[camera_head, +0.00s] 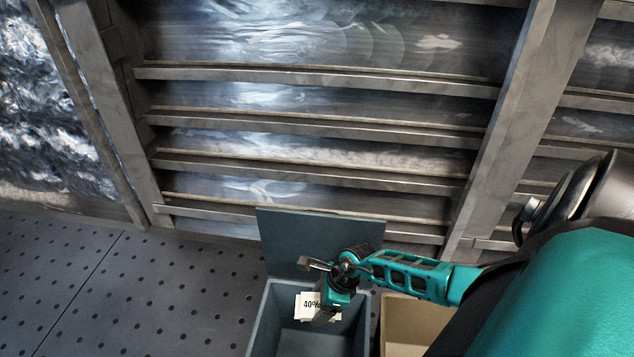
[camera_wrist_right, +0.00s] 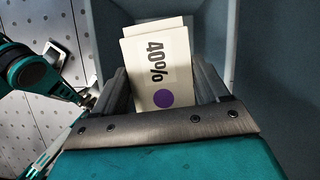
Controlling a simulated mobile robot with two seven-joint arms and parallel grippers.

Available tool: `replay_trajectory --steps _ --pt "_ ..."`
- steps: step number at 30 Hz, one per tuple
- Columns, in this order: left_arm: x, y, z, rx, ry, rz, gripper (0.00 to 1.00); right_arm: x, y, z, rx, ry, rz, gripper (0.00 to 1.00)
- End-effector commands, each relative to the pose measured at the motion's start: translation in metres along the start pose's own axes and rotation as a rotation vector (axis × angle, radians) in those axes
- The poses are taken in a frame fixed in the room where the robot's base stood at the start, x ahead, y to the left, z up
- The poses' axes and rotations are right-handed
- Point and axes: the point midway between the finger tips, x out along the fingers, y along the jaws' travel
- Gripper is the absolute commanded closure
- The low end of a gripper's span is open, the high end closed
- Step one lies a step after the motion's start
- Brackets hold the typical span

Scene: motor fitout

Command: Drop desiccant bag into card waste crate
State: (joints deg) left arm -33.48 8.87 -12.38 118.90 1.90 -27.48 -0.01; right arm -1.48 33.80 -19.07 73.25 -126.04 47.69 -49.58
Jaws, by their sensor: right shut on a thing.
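The desiccant bag (camera_wrist_right: 160,75) appears as a flat, cream, card-like packet with "40%" and a purple dot. It also shows in the head view (camera_head: 307,305). My right gripper (camera_wrist_right: 165,100) is shut on it, with a finger at each side. In the head view my right gripper (camera_head: 330,302) holds the packet over the opening of a blue-grey crate (camera_head: 263,318). I cannot tell whether the packet is below its rim. No label shows which crate is for card waste. My left gripper is not in view.
A tan crate (camera_head: 412,312) stands right of the blue-grey one, partly behind my arm. A blue-grey upright panel (camera_head: 300,235) rises behind the crate. Perforated dark floor (camera_head: 130,290) is clear at left. A slatted metal wall (camera_head: 320,125) closes the back.

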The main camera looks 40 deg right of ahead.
Motion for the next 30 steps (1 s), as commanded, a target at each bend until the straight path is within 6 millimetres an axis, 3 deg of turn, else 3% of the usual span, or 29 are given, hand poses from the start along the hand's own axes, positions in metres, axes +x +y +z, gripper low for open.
replay_trajectory --steps 12,24,25,30 --pt "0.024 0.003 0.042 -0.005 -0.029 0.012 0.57 0.046 0.001 -0.018 -0.001 0.000 0.003 0.61" --pt "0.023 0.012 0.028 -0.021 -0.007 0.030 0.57 0.051 0.001 -0.021 -0.004 0.000 0.003 0.61" --pt "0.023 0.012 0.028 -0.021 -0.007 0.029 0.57 0.051 0.001 -0.021 -0.004 0.000 0.003 0.25" --pt "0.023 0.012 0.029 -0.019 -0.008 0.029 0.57 0.051 0.001 -0.021 -0.004 0.000 0.003 0.09"
